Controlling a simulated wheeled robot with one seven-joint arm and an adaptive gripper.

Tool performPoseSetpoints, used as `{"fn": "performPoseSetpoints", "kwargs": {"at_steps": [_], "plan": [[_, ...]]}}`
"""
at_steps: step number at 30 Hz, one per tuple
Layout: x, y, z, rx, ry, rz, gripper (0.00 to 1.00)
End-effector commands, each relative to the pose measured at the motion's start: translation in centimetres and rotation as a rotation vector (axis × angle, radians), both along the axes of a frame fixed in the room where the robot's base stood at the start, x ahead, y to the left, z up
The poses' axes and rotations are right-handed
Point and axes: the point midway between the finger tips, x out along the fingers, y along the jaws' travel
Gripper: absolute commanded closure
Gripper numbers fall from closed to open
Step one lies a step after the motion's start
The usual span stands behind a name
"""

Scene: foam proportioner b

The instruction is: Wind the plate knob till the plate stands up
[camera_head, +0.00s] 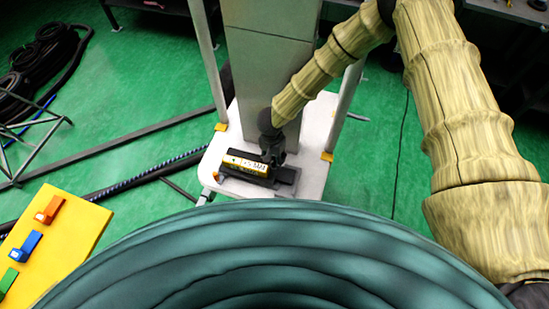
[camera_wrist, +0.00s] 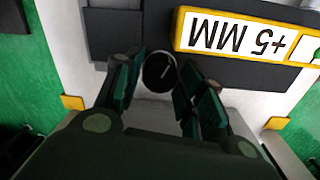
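The plate (camera_head: 248,165) is a yellow-edged label on a dark block; it lies along the device on a white stand. In the wrist view the plate (camera_wrist: 235,38) reads "+5 MM" upside down, at the upper right. A round dark knob (camera_wrist: 160,72) with a pale line across its face sits just below the device, left of the plate. My gripper (camera_wrist: 162,72) is open, with one finger on each side of the knob. Small gaps seem to show between fingers and knob. In the head view my gripper (camera_head: 272,152) hides the knob.
The white stand (camera_head: 313,170) has a tall grey column (camera_head: 268,70) and thin posts with yellow feet. A yellow board (camera_head: 62,240) with coloured blocks is at lower left. Black hoses (camera_head: 42,55) lie on the green floor. A large teal ribbed shape fills the bottom.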

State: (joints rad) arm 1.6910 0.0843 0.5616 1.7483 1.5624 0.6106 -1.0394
Motion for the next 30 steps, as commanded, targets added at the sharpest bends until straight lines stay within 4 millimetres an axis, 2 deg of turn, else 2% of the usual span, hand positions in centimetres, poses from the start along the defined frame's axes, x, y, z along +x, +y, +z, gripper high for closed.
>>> {"fn": "performPoseSetpoints", "kwargs": {"at_steps": [1, 3, 4, 14, 30], "plan": [[0.01, 0.0, 0.01, 0.0, 0.0, 0.0, 0.77], [0.0, -0.01, 0.01, 0.0, 0.0, 0.0, 0.89], [0.0, -0.01, 0.01, 0.0, 0.0, 0.0, 0.92], [0.01, -0.15, -0.06, -0.002, -0.001, -0.045, 0.92], [0.0, -0.16, -0.15, -0.008, -0.019, -0.394, 0.92]]}}
